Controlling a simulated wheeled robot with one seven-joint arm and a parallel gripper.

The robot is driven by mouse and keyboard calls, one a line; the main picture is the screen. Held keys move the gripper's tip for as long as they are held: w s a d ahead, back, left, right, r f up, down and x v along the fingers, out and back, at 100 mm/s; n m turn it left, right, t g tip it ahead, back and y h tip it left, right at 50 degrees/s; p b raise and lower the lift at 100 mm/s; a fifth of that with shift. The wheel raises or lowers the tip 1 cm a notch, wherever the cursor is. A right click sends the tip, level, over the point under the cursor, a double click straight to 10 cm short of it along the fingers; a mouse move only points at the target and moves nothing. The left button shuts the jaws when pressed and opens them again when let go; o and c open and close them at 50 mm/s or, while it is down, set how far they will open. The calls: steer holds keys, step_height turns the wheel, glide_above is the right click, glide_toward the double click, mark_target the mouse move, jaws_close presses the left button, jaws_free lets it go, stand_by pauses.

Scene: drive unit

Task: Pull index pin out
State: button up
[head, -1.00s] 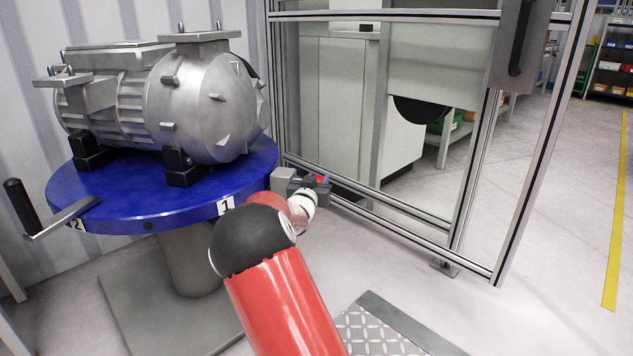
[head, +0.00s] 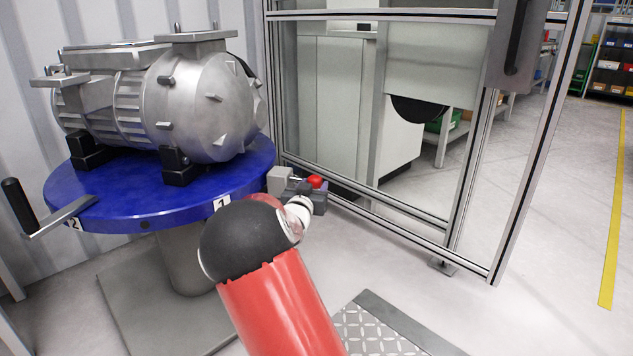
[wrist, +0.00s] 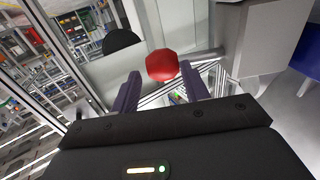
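The index pin shows as a red knob (head: 315,181) beside a grey block (head: 279,179) at the right edge of the blue turntable (head: 120,212). In the wrist view the red knob (wrist: 162,65) is just past the fingertips, roughly in line with the gap between them. My gripper (wrist: 158,78) is open, with its two dark fingers apart and nothing between them. In the head view my gripper (head: 311,195) is small, close to the knob and partly hidden by my arm. I cannot tell whether a finger touches the knob. The pin's shaft is mostly hidden.
A grey motor-like drive unit (head: 205,105) sits on black feet on the turntable. A crank with a black handle (head: 18,205) sticks out at left. An aluminium-framed fence (head: 375,200) stands right behind the knob. The floor to the right is clear.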

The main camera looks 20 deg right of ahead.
mark_target(315, 183)
steer(key=shift+v, duration=1.9)
steer(key=shift+s+a+r+y+p, duration=0.1)
steer(key=shift+s+r+y+p, duration=0.2)
steer(key=shift+p, duration=0.1)
steer(key=s+a+r+n+g+y+p, duration=0.25)
steer(key=s+a+r+y, duration=0.35)
steer(key=s, duration=0.4)
steer(key=s+a+r+n+g+y+p, duration=0.1)
steer(key=s+a+r+n+y+p, duration=0.1)
steer(key=s+a+r+y+p, duration=0.4)
steer(key=s+a+n+g, duration=0.1)
steer(key=s+a+g, duration=0.1)
steer(key=s, duration=1)
steer(key=s+a+f+n+g+h+p, duration=0.1)
steer(key=s+a+n+g, duration=0.1)
steer(key=s, duration=0.9)
steer(key=shift+s+g, duration=0.35)
steer(key=shift+s, duration=0.05)
